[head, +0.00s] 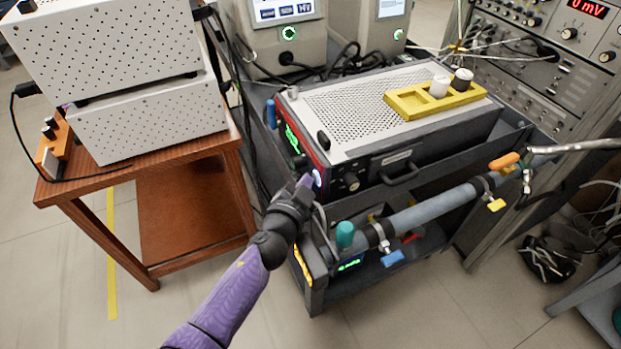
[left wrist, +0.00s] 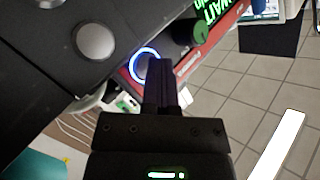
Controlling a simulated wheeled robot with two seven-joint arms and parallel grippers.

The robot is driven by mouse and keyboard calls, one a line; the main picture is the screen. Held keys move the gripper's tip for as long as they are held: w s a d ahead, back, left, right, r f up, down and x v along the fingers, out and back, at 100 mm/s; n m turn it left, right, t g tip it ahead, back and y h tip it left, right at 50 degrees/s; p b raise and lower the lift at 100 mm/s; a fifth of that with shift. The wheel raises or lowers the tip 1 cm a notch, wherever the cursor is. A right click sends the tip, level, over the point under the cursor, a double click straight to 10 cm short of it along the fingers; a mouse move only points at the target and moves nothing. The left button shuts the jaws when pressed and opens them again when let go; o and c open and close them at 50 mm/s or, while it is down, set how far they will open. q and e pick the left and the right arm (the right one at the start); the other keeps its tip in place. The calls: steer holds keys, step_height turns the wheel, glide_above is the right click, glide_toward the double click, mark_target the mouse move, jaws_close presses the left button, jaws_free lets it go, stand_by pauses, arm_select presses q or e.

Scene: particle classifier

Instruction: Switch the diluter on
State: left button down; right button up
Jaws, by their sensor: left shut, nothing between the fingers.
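The diluter (head: 362,112) is the box with a perforated pale top on the dark cart. Its red-edged front panel (head: 310,153) carries a green-lit display (head: 292,138), which in the left wrist view (left wrist: 222,15) reads "WAIT" in part. A round button with a glowing blue-white ring (left wrist: 145,63) sits on the red panel; its lit edge also shows in the head view (head: 317,178). My left gripper (head: 307,182) is shut and empty. Its fingertips (left wrist: 160,70) are at the button's edge, partly covering the ring; I cannot tell whether they touch. My right gripper is not in view.
A yellow holder (head: 408,104) with a white and a black cap lies on the diluter. A grey pipe with valves (head: 430,212) runs below and right. A wooden table (head: 190,150) with white boxes stands left. Open floor (head: 215,280) lies in front.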

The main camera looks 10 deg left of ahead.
arm_select(q)
steer(key=shift+w+d, duration=0.1)
steer(key=shift+d, duration=0.05)
stand_by(0.4)
steer(key=shift+s+a, duration=0.7)
steer(key=shift+a, duration=0.35)
steer(key=shift+p, duration=0.3)
steer(key=s+a, duration=0.2)
steer(key=a, duration=0.2)
steer(key=shift+s+a+p, duration=0.1)
steer(key=shift+s+p, duration=0.25)
steer(key=shift+s, duration=0.05)
